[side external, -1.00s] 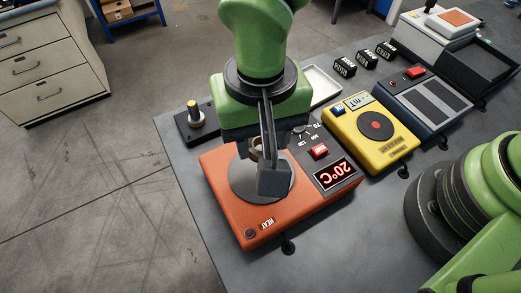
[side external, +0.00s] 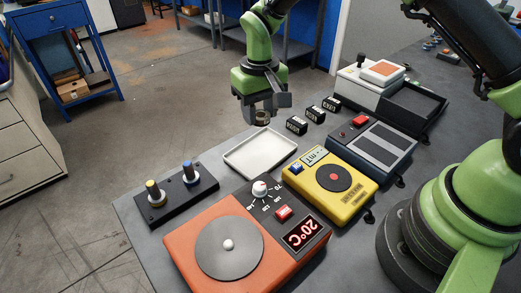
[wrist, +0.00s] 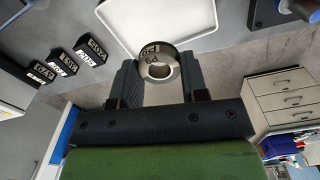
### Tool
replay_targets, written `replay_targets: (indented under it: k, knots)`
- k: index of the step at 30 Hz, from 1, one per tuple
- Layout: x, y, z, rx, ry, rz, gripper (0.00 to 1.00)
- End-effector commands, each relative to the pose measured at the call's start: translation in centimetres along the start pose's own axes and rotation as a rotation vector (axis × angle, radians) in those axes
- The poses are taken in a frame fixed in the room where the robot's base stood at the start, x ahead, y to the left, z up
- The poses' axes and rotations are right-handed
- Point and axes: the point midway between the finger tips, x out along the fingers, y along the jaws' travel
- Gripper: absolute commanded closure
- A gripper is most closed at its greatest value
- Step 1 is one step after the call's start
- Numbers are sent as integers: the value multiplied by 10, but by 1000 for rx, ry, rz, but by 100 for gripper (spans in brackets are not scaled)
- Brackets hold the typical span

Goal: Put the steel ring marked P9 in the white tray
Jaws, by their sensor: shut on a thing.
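The steel ring (wrist: 151,57) is between the two fingers of my gripper (wrist: 158,78), with a dark label that seems to read P9. In the side view my gripper (side external: 262,113) is shut on the ring (side external: 262,119) and holds it in the air near the far edge of the white tray (side external: 258,155). The tray lies flat on the bench and looks empty. In the wrist view the tray (wrist: 135,22) shows behind the ring, toward the top of the picture.
Several small black labelled blocks (side external: 297,125) stand right of the tray. An orange hotplate (side external: 186,243), a yellow device (side external: 345,197) and a black stand with two posts (side external: 175,203) are nearer. A dark blue device (side external: 385,148) is at right.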

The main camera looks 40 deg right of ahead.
Motion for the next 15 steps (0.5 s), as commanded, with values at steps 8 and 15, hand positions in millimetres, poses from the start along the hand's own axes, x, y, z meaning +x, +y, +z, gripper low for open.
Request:
replay_targets:
  k: [8,15]
  knots:
    - [47,1,0,0,-3,1,86]
    - [79,1,0,0,-3,2,86]
